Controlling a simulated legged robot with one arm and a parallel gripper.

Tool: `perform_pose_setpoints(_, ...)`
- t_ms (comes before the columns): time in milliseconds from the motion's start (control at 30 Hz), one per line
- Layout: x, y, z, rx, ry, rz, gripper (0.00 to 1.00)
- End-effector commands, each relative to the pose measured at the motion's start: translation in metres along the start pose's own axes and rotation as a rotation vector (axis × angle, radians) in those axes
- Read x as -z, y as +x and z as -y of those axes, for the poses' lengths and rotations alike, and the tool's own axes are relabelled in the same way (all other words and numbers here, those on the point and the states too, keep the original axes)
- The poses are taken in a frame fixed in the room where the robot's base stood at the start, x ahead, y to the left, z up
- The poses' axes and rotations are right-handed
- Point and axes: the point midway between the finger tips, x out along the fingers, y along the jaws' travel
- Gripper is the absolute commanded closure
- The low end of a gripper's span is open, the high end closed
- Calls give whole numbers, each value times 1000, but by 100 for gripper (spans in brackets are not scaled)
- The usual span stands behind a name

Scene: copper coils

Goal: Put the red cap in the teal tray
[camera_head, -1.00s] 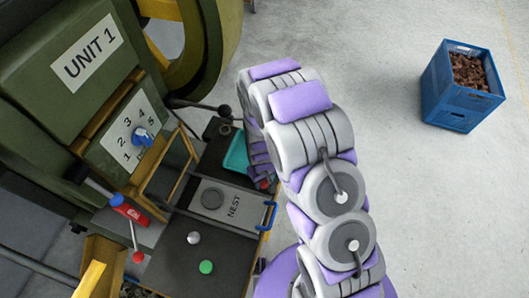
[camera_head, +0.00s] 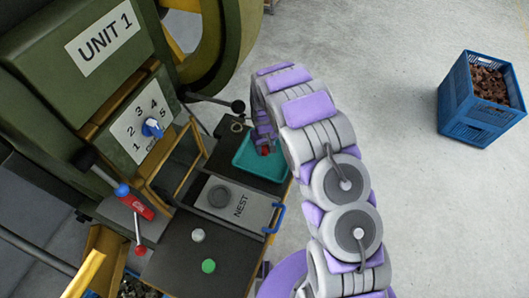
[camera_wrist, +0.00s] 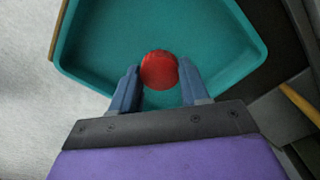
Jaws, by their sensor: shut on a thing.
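The red cap (camera_wrist: 159,70) is between the two fingers of my gripper (camera_wrist: 160,83) in the wrist view, and the fingers are shut on it. It is over the inside of the teal tray (camera_wrist: 105,35), toward the near side. I cannot tell whether the cap touches the tray floor. In the head view the teal tray (camera_head: 246,163) sits on the dark bench, partly hidden by my arm.
A plate marked NEST (camera_head: 246,217) lies in front of the tray, with a blue handle (camera_head: 275,218). A white knob (camera_head: 198,235) and a green knob (camera_head: 208,266) stand nearer. A black-knobbed lever (camera_head: 238,106) is behind the tray. A blue crate (camera_head: 455,105) stands on the floor.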

Motion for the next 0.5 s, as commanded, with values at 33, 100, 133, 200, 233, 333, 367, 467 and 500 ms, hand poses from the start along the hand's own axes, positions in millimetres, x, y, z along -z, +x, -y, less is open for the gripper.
perform_pose_setpoints(33,0,2,-1,1,0,0,89)
perform_pose_setpoints(100,0,8,-1,1,0,2,89)
perform_pose_setpoints(133,-1,12,-1,2,0,3,89)
perform_pose_setpoints(200,-1,23,0,2,0,5,89)
perform_pose_setpoints(233,-1,28,0,2,0,6,89)
perform_pose_setpoints(333,-1,37,1,1,0,6,89)
perform_pose_setpoints(367,-1,38,1,1,0,6,89)
perform_pose_setpoints(467,0,36,1,0,0,5,89)
perform_pose_setpoints(500,0,36,1,0,0,5,89)
